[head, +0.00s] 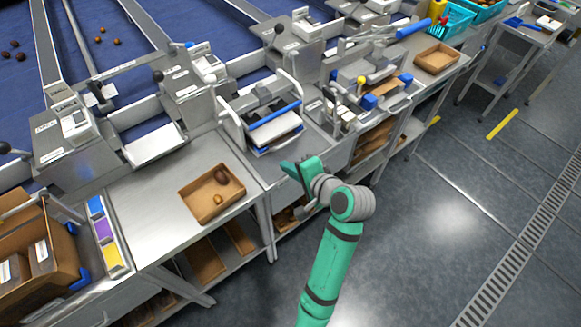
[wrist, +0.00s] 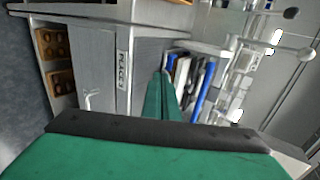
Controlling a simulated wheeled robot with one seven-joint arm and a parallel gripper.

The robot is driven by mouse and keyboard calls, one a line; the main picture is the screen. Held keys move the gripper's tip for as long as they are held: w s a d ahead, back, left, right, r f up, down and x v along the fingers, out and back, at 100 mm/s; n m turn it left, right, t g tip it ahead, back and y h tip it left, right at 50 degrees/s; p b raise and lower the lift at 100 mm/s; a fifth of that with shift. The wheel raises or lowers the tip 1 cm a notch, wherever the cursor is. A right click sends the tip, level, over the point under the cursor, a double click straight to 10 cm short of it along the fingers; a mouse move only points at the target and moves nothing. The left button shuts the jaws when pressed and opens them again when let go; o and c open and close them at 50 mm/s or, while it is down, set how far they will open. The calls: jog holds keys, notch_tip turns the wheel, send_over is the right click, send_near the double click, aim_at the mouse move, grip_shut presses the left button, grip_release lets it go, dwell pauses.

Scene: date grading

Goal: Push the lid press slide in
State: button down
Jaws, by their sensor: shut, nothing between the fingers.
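The press (head: 236,119), which I take to be the lid press, stands on the steel bench with white side handles and a blue bar (head: 274,116). Its slide looks like the pale flat plate (head: 277,137) at the front under the bar, though I cannot tell how far out it sits. My gripper (head: 290,168) is shut and empty, at the bench's front edge, in front of the plate and apart from it. In the wrist view the shut green fingers (wrist: 163,78) point toward the press, whose blue bar (wrist: 201,90) shows just to their right.
A second fixture (head: 362,98) with blue blocks stands to the right. The bench front (wrist: 124,75) carries a label and a handle in the wrist view. Open floor (head: 440,215) lies at right.

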aim_at(277, 168)
jog(key=x, duration=0.6)
jog(key=shift+w+a+f, duration=0.1)
jog(key=shift+w+a, duration=0.05)
jog(key=shift+a, duration=0.05)
jog(key=shift+w+a, duration=0.65)
jog(key=shift+w, duration=0.3)
jog(key=shift+w+a, duration=0.35)
jog(key=shift+w, duration=0.2)
